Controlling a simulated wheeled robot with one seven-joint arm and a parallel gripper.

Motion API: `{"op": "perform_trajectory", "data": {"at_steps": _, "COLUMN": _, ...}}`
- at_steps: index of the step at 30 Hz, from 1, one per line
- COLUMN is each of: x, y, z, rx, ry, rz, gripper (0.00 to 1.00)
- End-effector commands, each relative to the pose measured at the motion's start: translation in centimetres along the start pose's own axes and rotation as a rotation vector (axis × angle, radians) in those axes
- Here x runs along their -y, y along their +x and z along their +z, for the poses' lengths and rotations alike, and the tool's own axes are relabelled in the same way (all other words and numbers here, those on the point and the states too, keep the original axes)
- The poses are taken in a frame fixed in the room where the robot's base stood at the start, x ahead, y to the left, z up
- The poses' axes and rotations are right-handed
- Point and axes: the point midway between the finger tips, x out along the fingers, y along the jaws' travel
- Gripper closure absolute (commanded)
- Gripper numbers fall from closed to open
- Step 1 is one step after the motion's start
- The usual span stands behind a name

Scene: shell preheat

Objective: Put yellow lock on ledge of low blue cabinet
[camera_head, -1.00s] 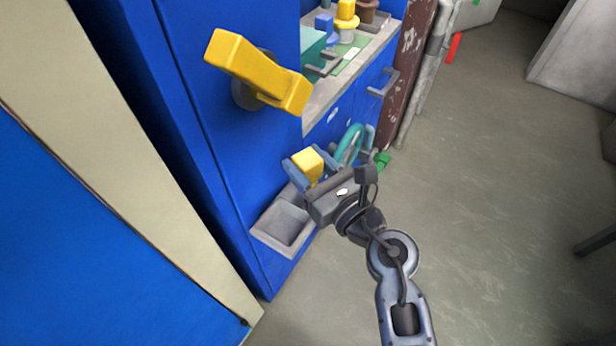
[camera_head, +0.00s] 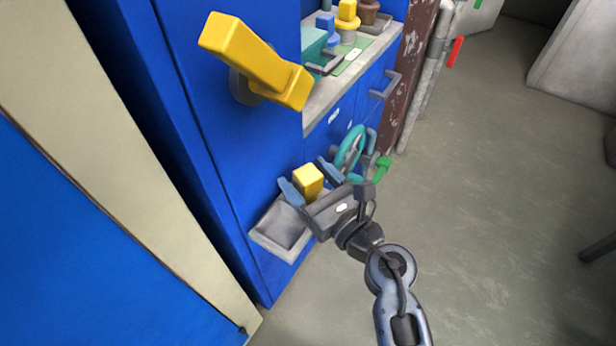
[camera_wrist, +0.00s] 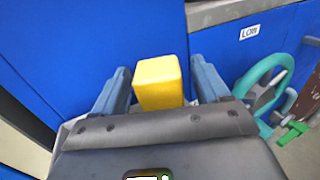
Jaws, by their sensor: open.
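The yellow lock (camera_head: 307,183), a small block, is between the two fingers of my gripper (camera_head: 306,180). In the wrist view the lock (camera_wrist: 159,82) stands roughly upright between the blue-grey fingers, with a visible gap on each side. My gripper (camera_wrist: 160,72) is open. The lock is at the grey tray-like ledge (camera_head: 268,240) low on the blue cabinet (camera_head: 225,165). Its lower end is hidden by my gripper, so I cannot tell whether it rests on the ledge.
A large yellow handle (camera_head: 255,62) sticks out above. A grey counter (camera_head: 330,95) holds several coloured parts. A teal wheel (camera_head: 351,148) and a green handle (camera_head: 382,165) are right of my gripper. A "LOW" label (camera_wrist: 250,32) shows.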

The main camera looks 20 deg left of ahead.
Motion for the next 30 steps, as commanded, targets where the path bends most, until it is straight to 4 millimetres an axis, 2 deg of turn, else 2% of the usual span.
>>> {"op": "perform_trajectory", "data": {"at_steps": 9, "x": 0.0, "y": -0.3, "z": 0.4, "rx": -0.001, "ry": 0.001, "rz": -0.001, "gripper": 0.26}}
{"op": "perform_trajectory", "data": {"at_steps": 14, "x": 0.1, "y": -3.0, "z": 0.4, "rx": -0.002, "ry": -0.001, "rz": -0.003, "gripper": 0.26}}
{"op": "perform_trajectory", "data": {"at_steps": 24, "x": 0.0, "y": -9.7, "z": 0.3, "rx": -0.002, "ry": 0.001, "rz": -0.002, "gripper": 0.26}}
{"op": "perform_trajectory", "data": {"at_steps": 30, "x": 0.0, "y": -11.7, "z": 0.4, "rx": 0.0, "ry": 0.0, "rz": 0.0, "gripper": 0.26}}
